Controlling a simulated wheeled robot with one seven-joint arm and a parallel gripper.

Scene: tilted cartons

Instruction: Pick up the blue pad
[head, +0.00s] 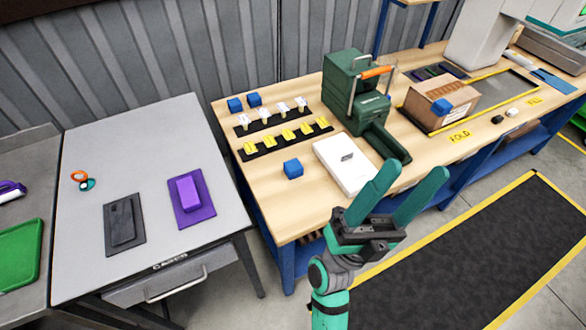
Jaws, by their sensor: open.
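A flat blue pad-like piece (553,81) lies near the right end of the wooden bench. Small blue blocks also show: one (441,107) on a brown carton (437,92), one (293,168) near the bench's left front, and two at the back left, a left one (235,105) and a right one (254,99). I cannot tell for sure which blue thing is the pad. My gripper (413,175) is open and empty, its teal fingers pointing up in the picture, in front of the bench's front edge. It appears apart from all the blue things.
A green machine (352,92) and a white box (343,165) stand on the bench. Racks with yellow pieces (287,137) lie to their left. A grey table (85,200) at left holds a purple pad (188,190) and a dark one (122,222). A dark floor mat (490,250) is clear.

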